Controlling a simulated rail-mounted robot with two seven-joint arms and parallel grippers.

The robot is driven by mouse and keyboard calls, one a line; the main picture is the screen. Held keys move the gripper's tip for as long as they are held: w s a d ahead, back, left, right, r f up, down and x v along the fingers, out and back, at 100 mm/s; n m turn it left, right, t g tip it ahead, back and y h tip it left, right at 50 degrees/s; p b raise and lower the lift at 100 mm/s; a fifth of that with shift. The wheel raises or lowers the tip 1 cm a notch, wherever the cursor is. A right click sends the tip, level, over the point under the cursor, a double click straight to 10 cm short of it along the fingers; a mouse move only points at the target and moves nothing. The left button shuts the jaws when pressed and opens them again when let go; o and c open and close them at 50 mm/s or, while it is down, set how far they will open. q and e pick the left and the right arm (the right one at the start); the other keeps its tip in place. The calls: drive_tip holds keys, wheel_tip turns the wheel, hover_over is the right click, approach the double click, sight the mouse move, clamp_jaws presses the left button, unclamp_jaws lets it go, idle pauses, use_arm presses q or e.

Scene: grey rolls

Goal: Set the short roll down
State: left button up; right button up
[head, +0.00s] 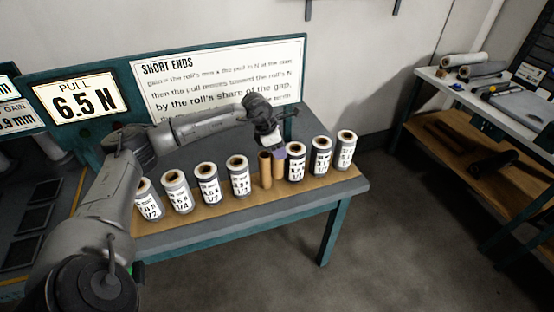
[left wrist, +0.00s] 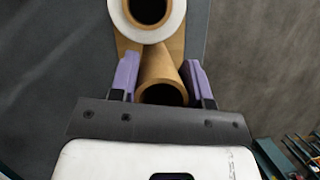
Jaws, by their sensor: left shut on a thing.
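My left gripper (head: 281,153) is over the row of rolls at the far side of the gap between the labelled ones. In the left wrist view, its purple fingers (left wrist: 160,78) stand on either side of a brown roll (left wrist: 158,62) with a dark open end, shut on it. Whether the held one touches the mat cannot be told. My right gripper is not in view.
Several labelled white and dark rolls stand on the brown mat (head: 222,208) on the bench (head: 345,187), close on both sides of the brown ones; one (left wrist: 150,28) shows just beyond my fingers. A sign board (head: 220,75) stands behind. A shelf (head: 480,95) is at right.

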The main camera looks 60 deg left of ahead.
use_arm(q)
drive_tip(key=shift+s+a+f+b, duration=0.15)
drive_tip(key=shift+f+b, duration=0.1)
drive_tip(key=shift+f, duration=0.9)
drive_tip(key=shift+w+a+f+b, duration=0.15)
drive_tip(key=shift+f+b, duration=0.1)
drive_tip(key=shift+f, duration=0.85)
drive_tip(key=shift+s, duration=0.1)
